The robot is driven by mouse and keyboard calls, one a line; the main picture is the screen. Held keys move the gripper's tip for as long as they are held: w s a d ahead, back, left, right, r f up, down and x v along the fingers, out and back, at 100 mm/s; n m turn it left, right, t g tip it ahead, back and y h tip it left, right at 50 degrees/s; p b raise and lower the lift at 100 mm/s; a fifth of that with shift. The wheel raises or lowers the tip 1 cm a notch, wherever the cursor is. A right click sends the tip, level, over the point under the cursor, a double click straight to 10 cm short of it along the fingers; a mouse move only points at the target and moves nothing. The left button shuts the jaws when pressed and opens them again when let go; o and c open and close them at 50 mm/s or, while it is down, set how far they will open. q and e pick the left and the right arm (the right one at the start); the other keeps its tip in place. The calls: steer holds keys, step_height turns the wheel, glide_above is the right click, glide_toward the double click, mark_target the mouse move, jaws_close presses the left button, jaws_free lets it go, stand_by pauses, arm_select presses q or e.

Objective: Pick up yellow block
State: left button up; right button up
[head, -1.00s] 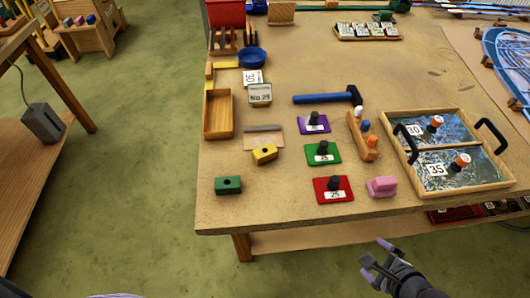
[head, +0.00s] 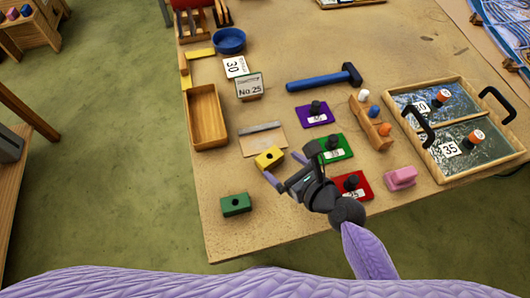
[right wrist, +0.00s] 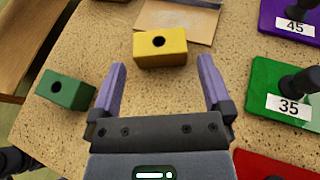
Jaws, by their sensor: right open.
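The yellow block (head: 269,158) lies on the table near its front left part, a small block with a dark round hole on top. In the right wrist view the yellow block (right wrist: 160,48) sits just beyond the fingertips, roughly centred between them. My right gripper (head: 287,167) is open and empty, with its two purple-grey fingers apart on the near side of the block. The open fingers also show in the right wrist view (right wrist: 161,64). My left gripper is not in view.
A green block (head: 235,204) stands left of my gripper. Green (head: 337,147) and red (head: 362,188) knobbed plates lie to the right, partly behind my arm. A wooden tray (head: 192,118) and a board with a grey strip (head: 248,142) lie behind the block.

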mark_target(274, 162)
steer(key=b+x, duration=0.1)
steer(key=x, duration=0.1)
steer(key=b+x, duration=0.1)
steer(key=x, duration=0.2)
steer(key=shift+s+f, duration=0.1)
steer(key=shift+f, duration=0.2)
steer(key=shift+w+a, duration=0.2)
steer(key=shift+w, duration=0.1)
